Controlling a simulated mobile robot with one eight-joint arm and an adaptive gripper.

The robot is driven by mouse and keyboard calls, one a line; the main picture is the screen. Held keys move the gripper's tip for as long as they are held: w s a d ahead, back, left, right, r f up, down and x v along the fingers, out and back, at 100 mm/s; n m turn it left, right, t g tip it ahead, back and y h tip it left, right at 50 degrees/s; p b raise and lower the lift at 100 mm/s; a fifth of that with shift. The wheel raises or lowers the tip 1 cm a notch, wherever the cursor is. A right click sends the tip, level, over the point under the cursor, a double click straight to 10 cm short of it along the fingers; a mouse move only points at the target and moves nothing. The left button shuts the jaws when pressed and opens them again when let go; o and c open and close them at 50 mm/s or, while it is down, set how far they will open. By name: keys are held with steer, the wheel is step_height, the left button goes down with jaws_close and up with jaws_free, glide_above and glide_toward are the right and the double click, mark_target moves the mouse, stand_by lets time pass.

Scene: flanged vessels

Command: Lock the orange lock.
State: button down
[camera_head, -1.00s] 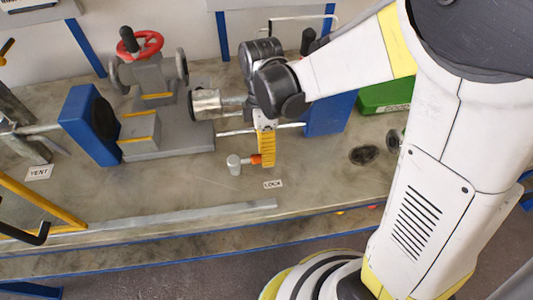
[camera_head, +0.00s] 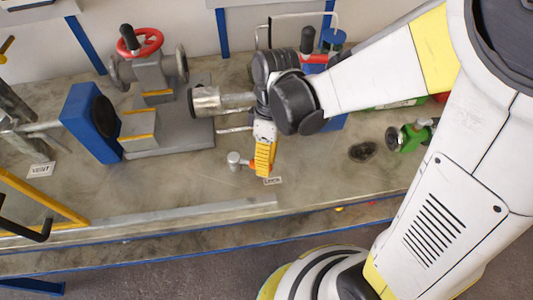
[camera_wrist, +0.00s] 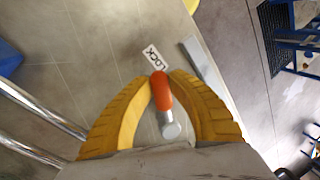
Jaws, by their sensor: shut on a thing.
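The orange lock has a short orange handle (camera_head: 250,165) on a grey round pivot (camera_head: 234,159), standing on the grey worktop left of the LOCK label (camera_head: 273,181). In the wrist view the orange handle (camera_wrist: 160,90) lies between my yellow fingers, with the grey pivot (camera_wrist: 171,130) below it. My gripper (camera_head: 261,172) points down at the worktop and is shut on the handle. It also shows in the wrist view (camera_wrist: 161,76), with a fingertip on each side of the handle. In the head view the fingers hide the handle's outer end.
A grey vessel mount with a red handwheel (camera_head: 142,41) and blue flange (camera_head: 90,123) stands to the left. A green valve (camera_head: 408,138) is at right, near a dark hole (camera_head: 362,151). A raised rail (camera_head: 180,216) runs along the front; the worktop before the lock is clear.

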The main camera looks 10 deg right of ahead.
steer(key=s+m, duration=0.1)
steer(key=s+a+m, duration=0.1)
steer(key=m, duration=0.1)
steer(key=a+m+y, duration=0.1)
steer(key=shift+s+m+t, duration=0.3)
steer(key=shift+s+t, duration=0.1)
steer(key=shift+s+a+m+t+p, duration=0.2)
steer(key=shift+s+a+m, duration=0.2)
steer(key=shift+a+m, duration=0.5)
steer(key=shift+s+a+m+t+p, duration=0.2)
steer(key=shift+s+a+m, duration=0.2)
steer(key=shift+m, duration=0.8)
steer(key=shift+w, duration=0.1)
steer(key=c, duration=1.2)
jaws_free()
steer(key=shift+a, duration=0.1)
steer(key=shift+c, duration=0.2)
steer(key=s+v, duration=0.1)
steer(key=v, duration=1.1)
steer(key=shift+w+d, duration=0.25)
steer(key=shift+w, duration=0.2)
